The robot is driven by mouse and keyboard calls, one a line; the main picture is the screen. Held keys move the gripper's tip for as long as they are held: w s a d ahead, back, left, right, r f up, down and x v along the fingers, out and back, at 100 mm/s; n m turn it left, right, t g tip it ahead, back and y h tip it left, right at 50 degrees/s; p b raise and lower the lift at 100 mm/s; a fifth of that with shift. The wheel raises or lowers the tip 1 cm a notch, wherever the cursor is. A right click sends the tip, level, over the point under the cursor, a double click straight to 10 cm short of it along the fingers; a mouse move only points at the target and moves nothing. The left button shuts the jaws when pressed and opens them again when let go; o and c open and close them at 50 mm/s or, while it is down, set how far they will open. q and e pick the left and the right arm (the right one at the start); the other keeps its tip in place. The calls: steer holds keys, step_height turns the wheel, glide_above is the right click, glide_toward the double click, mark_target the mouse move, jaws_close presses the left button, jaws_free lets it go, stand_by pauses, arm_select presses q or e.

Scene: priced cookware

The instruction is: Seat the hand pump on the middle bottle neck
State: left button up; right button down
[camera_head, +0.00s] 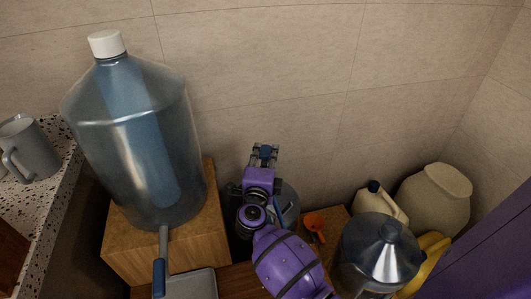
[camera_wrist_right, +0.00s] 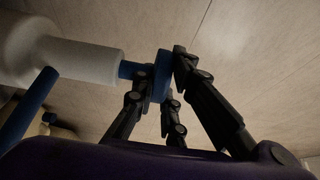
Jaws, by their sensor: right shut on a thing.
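My right gripper (camera_head: 264,150) is in the middle of the head view, in front of the back wall, with its purple arm coming up from below. It is shut on the blue top of the hand pump (camera_wrist_right: 161,76). In the right wrist view the pump's white body (camera_wrist_right: 85,62) runs off to the left, with a blue spout beside it. In the head view only a bit of blue shows between the fingers. A bluish rounded shape behind the gripper, probably the middle bottle (camera_head: 289,196), is mostly hidden; its neck cannot be seen. I cannot tell whether the pump touches it. My left gripper is not in view.
A large capped water bottle (camera_head: 150,140) stands on a wooden box (camera_head: 125,248) at left. A dustpan (camera_head: 190,285) lies in front. A mug (camera_head: 32,150) sits on the left counter.

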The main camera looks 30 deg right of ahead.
steer(key=shift+f, duration=0.45)
stand_by(0.3)
steer(key=c, duration=1.7)
jaws_free()
steer(key=o, duration=0.5)
steer(key=shift+o, duration=0.8)
steer(key=shift+s+f, duration=0.1)
steer(key=v, duration=1.2)
